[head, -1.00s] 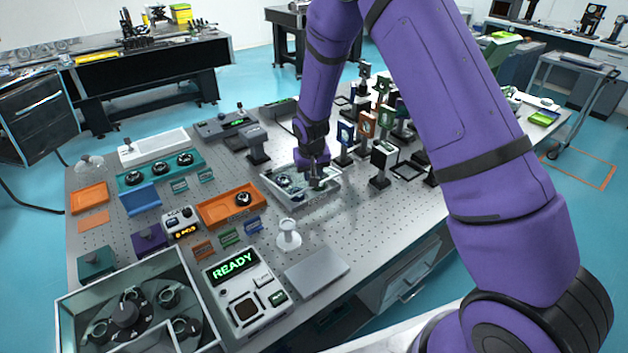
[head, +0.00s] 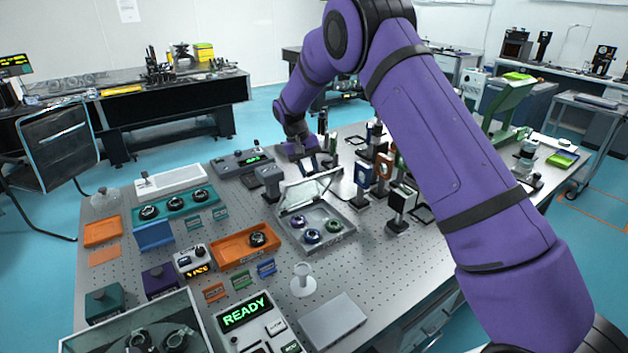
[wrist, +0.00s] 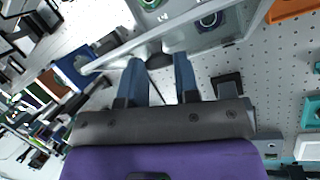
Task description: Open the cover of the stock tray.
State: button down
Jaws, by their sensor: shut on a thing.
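The stock tray (head: 334,241) is a pale shallow box on the perforated table, holding three ringed round parts coloured purple, blue and green. Its clear, pale-framed cover (head: 303,195) is raised and tilted up at the tray's far side, so the inside shows. My gripper (head: 316,172) is behind the cover's upper edge, partly hidden in the head view. In the wrist view my two blue-grey fingers (wrist: 160,66) are closed about a small dark knob (wrist: 157,59) at the cover's edge. The tray's interior shows only partly there.
Optic mounts (head: 375,180) stand close to the right of the tray and gripper. An orange tray (head: 232,249) lies to the left, and a white pedestal (head: 303,281) and a grey plate (head: 334,322) lie in front. A grey device (head: 270,182) stands behind left.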

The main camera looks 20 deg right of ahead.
jog(key=w+a, duration=0.2)
jog(key=w, duration=0.4)
jog(key=w+a+f, duration=0.1)
jog(key=w+a, duration=0.2)
jog(key=w, duration=0.3)
jog(key=shift+w+f, duration=0.25)
jog(key=c, duration=0.9)
grip_release()
jog(key=shift+o, duration=0.2)
jog(key=shift+r, duration=0.1)
jog(key=shift+w+d+r, duration=0.15)
jog(key=shift+d, duration=0.05)
jog(key=v, duration=0.7)
jog(key=shift+r, duration=0.15)
